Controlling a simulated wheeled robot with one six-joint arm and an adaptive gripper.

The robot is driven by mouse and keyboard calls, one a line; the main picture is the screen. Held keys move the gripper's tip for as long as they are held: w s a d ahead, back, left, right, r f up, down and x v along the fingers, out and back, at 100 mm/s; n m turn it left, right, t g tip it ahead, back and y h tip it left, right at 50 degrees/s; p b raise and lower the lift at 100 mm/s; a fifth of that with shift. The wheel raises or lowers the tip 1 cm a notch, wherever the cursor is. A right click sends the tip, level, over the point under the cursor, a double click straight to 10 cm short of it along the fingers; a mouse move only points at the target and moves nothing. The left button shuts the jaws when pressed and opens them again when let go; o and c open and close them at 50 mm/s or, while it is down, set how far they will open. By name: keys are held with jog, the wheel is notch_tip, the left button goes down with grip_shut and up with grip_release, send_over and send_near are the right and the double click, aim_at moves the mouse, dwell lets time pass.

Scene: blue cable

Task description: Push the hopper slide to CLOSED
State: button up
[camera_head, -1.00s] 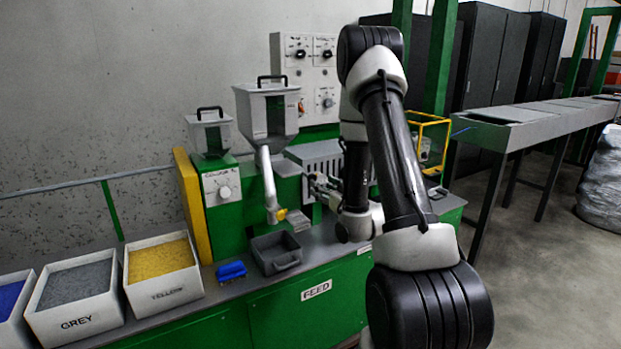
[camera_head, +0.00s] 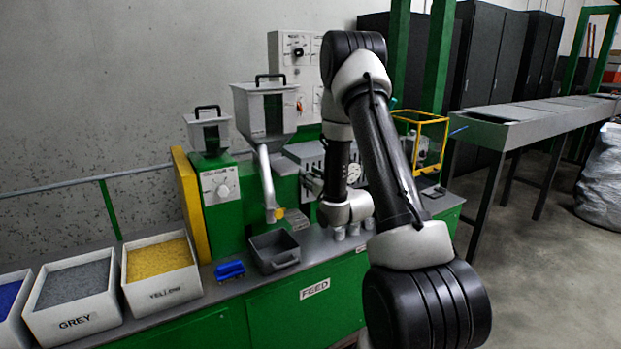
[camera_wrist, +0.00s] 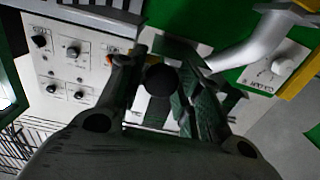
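The grey hopper (camera_head: 264,112) stands upright on the green machine, with a silver pipe (camera_head: 267,180) running down from it. A small yellow piece (camera_head: 279,213) sits at the pipe's lower end; I cannot tell if it is the slide, and no OPEN or CLOSED marking is readable. The pipe also shows in the wrist view (camera_wrist: 250,42). My gripper (camera_wrist: 160,88) has its dark fingers apart in the wrist view, with a round black knob-like shape between them; contact is unclear. In the head view its fingers are mostly hidden by my wrist, right of the pipe.
A dark tray (camera_head: 274,252) and a blue brush (camera_head: 229,270) lie on the bench. Pellet bins (camera_head: 160,270) stand at left, and small pale cups (camera_head: 340,233) near my wrist. The control panel (camera_wrist: 75,55) and a yellow frame (camera_head: 420,135) are close by.

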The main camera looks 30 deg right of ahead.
grip_shut()
jog(key=shift+w+a+r, duration=0.1)
jog(key=shift+w+a, duration=0.05)
jog(key=shift+w, duration=3.05)
jog(key=o, duration=0.6)
grip_release()
jog(key=shift+c, duration=0.2)
jog(key=s, duration=1.2)
jog(key=shift+d, duration=0.2)
jog(key=shift+f, duration=0.2)
